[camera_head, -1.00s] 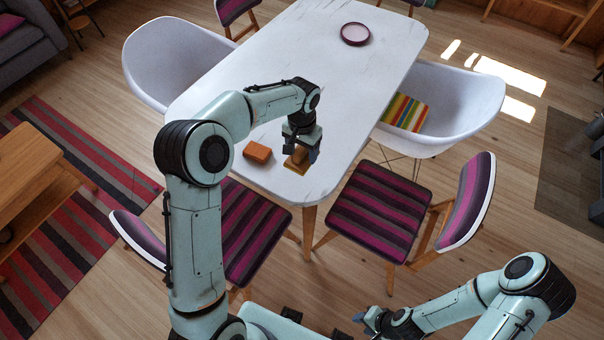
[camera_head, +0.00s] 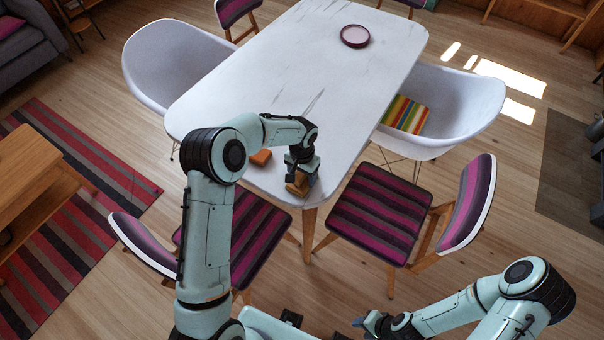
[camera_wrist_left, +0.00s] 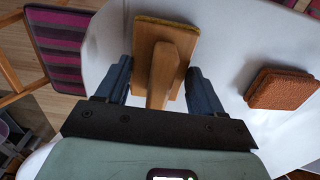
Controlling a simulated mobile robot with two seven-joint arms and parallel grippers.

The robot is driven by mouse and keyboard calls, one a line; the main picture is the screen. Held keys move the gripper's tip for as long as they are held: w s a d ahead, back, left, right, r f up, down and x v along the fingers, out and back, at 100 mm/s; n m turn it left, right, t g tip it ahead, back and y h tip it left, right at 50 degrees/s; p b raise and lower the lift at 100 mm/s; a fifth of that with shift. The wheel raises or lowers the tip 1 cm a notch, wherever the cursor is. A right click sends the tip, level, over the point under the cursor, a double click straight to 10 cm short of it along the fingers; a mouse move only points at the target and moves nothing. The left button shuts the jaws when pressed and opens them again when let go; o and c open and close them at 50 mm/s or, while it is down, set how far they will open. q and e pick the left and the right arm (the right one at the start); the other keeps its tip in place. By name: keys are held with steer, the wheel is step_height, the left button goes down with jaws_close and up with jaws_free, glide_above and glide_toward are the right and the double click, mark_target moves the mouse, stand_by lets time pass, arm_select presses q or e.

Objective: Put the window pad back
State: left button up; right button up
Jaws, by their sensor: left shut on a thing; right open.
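The window pad (camera_head: 297,187), a wooden block with a grip and a yellowish pad face, is at the near corner of the white table (camera_head: 250,90). My left gripper (camera_head: 301,170) is shut on it from above. In the left wrist view the pad (camera_wrist_left: 175,45) has its wooden grip between the two fingers (camera_wrist_left: 160,85). I cannot tell whether the pad touches the tabletop or is slightly above it. My right gripper (camera_head: 364,322) is open and empty at the lower edge of the head view, away from the table.
An orange-brown sponge-like block (camera_head: 261,157) lies on the table left of the pad; it also shows in the wrist view (camera_wrist_left: 282,88). A round dark-rimmed dish (camera_head: 355,36) is at the far end. Striped chairs (camera_head: 380,210) and white tub chairs (camera_head: 445,105) surround the table.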

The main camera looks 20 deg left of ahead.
arm_select(q)
steer(key=o, duration=1)
steer(key=shift+r, duration=0.15)
step_height(320, 180, up, 12)
